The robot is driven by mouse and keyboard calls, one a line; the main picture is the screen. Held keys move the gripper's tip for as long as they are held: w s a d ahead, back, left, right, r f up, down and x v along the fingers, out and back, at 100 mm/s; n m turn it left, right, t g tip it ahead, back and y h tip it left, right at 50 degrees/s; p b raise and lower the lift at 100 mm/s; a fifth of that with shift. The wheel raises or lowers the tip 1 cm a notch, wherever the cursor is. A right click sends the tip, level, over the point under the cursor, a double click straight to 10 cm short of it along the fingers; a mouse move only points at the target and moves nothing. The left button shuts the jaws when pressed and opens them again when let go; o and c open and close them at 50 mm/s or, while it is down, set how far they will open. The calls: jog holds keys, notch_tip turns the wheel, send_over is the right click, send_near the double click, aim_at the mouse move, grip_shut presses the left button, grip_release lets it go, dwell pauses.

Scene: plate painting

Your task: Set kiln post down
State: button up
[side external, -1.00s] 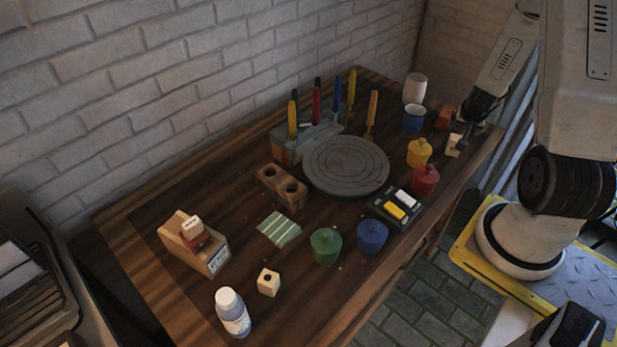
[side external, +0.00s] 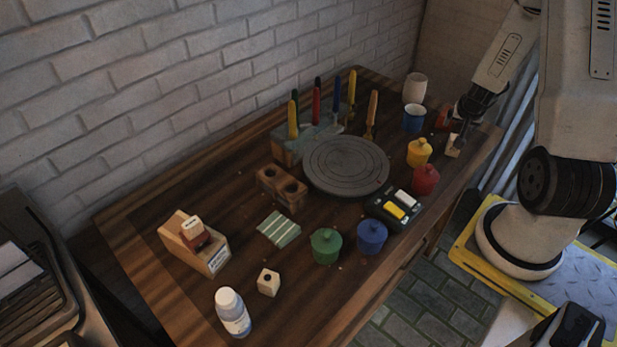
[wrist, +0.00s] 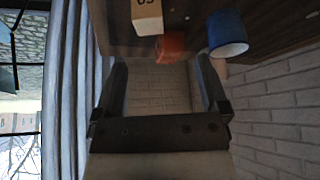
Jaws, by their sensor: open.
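A cream block (side external: 453,146) stands at the right end of the table, close to my gripper (side external: 462,128). In the wrist view a cream block (wrist: 147,16) with dark digits shows at the top, beyond the fingertips. My gripper (wrist: 160,68) is open, with nothing between its fingers. A red-orange block (side external: 443,120) is beside the gripper, partly hidden by it; it also shows in the wrist view (wrist: 171,46). I cannot tell for sure which block is the kiln post. Another cream block (side external: 268,283) with a dark hole stands at the front left.
A round grey turntable (side external: 346,168) fills the middle. A brick wall bounds the back.

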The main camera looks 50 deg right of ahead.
jog(key=w+a+r+n+t+y, duration=0.1)
jog(key=w+a+r+n, duration=0.15)
jog(key=a, duration=0.45)
jog(key=w+a+r+n+y, duration=0.1)
jog(key=w+a+r+n, duration=0.1)
jog(key=w+a, duration=0.3)
jog(key=w+a+r+n+t+y, duration=0.1)
jog(key=w+a+r+n, duration=0.1)
jog(key=a, duration=0.6)
jog(key=s+a+r+n+g+y, duration=0.1)
jog(key=s+a+r+n, duration=0.1)
jog(key=a, duration=0.6)
jog(key=s+a+r+n+y, duration=0.1)
jog(key=s+a+r+n, duration=0.1)
jog(key=a, duration=0.6)
jog(key=shift+s+a+n+g, duration=0.4)
jog(key=shift+s+n, duration=0.35)
jog(key=shift+n, duration=0.6)
